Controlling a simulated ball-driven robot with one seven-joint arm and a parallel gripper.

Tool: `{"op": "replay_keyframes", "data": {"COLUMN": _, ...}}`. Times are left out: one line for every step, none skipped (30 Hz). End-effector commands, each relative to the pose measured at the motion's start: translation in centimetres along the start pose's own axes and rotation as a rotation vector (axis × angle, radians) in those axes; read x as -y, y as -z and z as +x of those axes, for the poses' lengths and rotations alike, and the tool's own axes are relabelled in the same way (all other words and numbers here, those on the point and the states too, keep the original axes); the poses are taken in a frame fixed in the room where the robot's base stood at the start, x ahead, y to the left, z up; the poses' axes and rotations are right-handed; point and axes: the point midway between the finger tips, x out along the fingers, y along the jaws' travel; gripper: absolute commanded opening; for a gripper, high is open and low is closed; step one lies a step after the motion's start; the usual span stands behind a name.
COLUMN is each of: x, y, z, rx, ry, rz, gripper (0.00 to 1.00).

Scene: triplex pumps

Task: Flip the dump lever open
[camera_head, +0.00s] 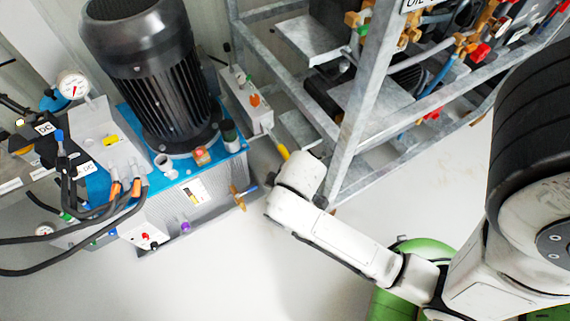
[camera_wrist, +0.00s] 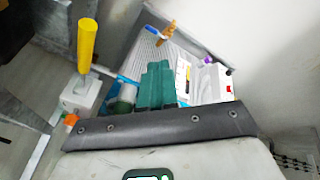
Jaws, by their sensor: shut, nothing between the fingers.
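A lever with a yellow handle (camera_head: 283,152) sticks out from the end of a pale box (camera_head: 246,105) beside the pump unit. It is the likely dump lever, though no label on it is readable. In the wrist view the yellow handle (camera_wrist: 87,45) stands upright on a metal stem above the box (camera_wrist: 82,94). My gripper's teal fingers (camera_wrist: 155,85) are shut and empty, to the right of the handle and apart from it. In the head view my white wrist covers the fingers, close beside the handle.
The blue-topped pump unit (camera_head: 178,177) carries a black motor (camera_head: 150,75), hoses and a gauge (camera_head: 73,85). A brass valve with a blue handle (camera_head: 246,190) juts from its side. A grey metal frame (camera_head: 352,110) stands close to the right. The floor (camera_head: 235,265) in front is clear.

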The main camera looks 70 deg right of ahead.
Motion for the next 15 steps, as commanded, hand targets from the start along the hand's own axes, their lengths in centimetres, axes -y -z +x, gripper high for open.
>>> {"op": "replay_keyframes", "data": {"x": -0.2, "y": 0.3, "z": -1.4, "rx": 0.005, "ry": 0.005, "rz": 0.004, "gripper": 0.0}}
{"op": "replay_keyframes", "data": {"x": -0.2, "y": 0.4, "z": -1.8, "rx": 0.007, "ry": 0.007, "rz": 0.007, "gripper": 0.0}}
{"op": "replay_keyframes", "data": {"x": -0.2, "y": 0.5, "z": -2.4, "rx": 0.011, "ry": 0.011, "rz": 0.011, "gripper": 0.0}}
{"op": "replay_keyframes", "data": {"x": -0.2, "y": 0.5, "z": -2.8, "rx": 0.014, "ry": 0.014, "rz": 0.013, "gripper": 0.0}}
{"op": "replay_keyframes", "data": {"x": -0.2, "y": 0.6, "z": -3.2, "rx": 0.017, "ry": 0.017, "rz": 0.016, "gripper": 0.0}}
{"op": "replay_keyframes", "data": {"x": -0.2, "y": 0.6, "z": -3.8, "rx": 0.021, "ry": 0.021, "rz": 0.02, "gripper": 0.0}}
{"op": "replay_keyframes", "data": {"x": -0.3, "y": 0.7, "z": -4.2, "rx": 0.024, "ry": 0.023, "rz": 0.022, "gripper": 0.0}}
{"op": "replay_keyframes", "data": {"x": -0.3, "y": 0.8, "z": -4.7, "rx": 0.027, "ry": 0.026, "rz": 0.024, "gripper": 0.0}}
{"op": "replay_keyframes", "data": {"x": -0.3, "y": 0.8, "z": -5.2, "rx": 0.031, "ry": 0.029, "rz": 0.027, "gripper": 0.0}}
{"op": "replay_keyframes", "data": {"x": -0.3, "y": 0.9, "z": -5.7, "rx": 0.035, "ry": 0.032, "rz": 0.03, "gripper": 0.0}}
{"op": "replay_keyframes", "data": {"x": -0.3, "y": 0.9, "z": -6.1, "rx": 0.038, "ry": 0.035, "rz": 0.032, "gripper": 0.0}}
{"op": "replay_keyframes", "data": {"x": -0.3, "y": 1.0, "z": -6.6, "rx": 0.042, "ry": 0.038, "rz": 0.036, "gripper": 0.0}}
{"op": "replay_keyframes", "data": {"x": -0.4, "y": 1.1, "z": -7.1, "rx": 0.045, "ry": 0.04, "rz": 0.039, "gripper": 0.0}}
{"op": "replay_keyframes", "data": {"x": -0.4, "y": 1.1, "z": -7.5, "rx": 0.048, "ry": 0.043, "rz": 0.041, "gripper": 0.0}}
{"op": "replay_keyframes", "data": {"x": -0.4, "y": 1.2, "z": -8.1, "rx": 0.052, "ry": 0.046, "rz": 0.045, "gripper": 0.0}}
